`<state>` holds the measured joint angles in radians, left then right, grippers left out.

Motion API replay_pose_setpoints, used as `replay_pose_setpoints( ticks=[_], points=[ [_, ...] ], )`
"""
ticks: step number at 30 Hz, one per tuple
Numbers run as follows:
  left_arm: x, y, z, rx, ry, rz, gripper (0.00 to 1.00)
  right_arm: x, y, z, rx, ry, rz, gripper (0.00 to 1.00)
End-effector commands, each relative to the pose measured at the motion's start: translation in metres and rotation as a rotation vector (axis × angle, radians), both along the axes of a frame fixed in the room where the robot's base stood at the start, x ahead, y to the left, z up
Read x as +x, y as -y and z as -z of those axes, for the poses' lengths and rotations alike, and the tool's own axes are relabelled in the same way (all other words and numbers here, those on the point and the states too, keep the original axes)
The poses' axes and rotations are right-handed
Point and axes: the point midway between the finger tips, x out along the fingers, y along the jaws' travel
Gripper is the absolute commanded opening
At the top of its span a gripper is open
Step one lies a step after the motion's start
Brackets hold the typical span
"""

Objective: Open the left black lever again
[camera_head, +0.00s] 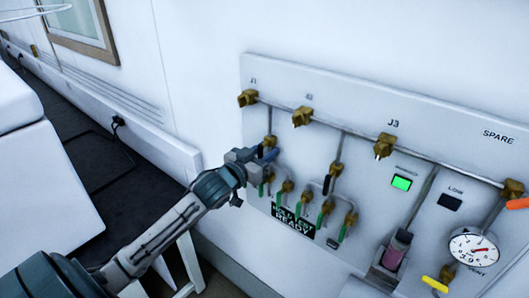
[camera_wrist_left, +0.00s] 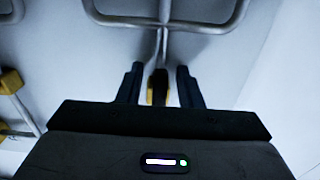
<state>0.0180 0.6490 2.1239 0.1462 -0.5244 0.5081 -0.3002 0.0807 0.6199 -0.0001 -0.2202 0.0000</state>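My left gripper (camera_head: 265,156) is at the wall panel under J1, in front of the left valve, and hides the left black lever in the head view. In the left wrist view, the two dark fingers of my left gripper (camera_wrist_left: 158,90) stand apart. The left black lever (camera_wrist_left: 157,88) on its brass valve lies between them, with a narrow gap showing on each side. The other black lever (camera_head: 327,184), under J2, hangs down from its brass valve (camera_head: 335,169). My right gripper is in neither view.
Several green-handled valves (camera_head: 304,197) sit close below and right of my left gripper. A green lamp (camera_head: 401,183), a bottle (camera_head: 396,249) in a holder and a gauge (camera_head: 474,249) are farther right. A white table (camera_head: 40,180) stands at the left.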

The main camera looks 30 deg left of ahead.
Motion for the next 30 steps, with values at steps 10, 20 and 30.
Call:
replay_pose_setpoints(
  ticks=[10, 20, 30],
  points=[
    [-0.024, -0.002, 0.004, 0.009, -0.003, 0.000, 0.33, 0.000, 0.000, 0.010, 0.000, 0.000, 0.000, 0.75],
    [-0.063, -0.006, 0.002, 0.010, -0.005, -0.001, 0.33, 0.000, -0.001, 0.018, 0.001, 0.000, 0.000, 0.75],
    [-0.094, -0.009, 0.000, 0.010, -0.008, -0.005, 0.33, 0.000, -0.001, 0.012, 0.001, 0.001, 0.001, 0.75]
  ],
)
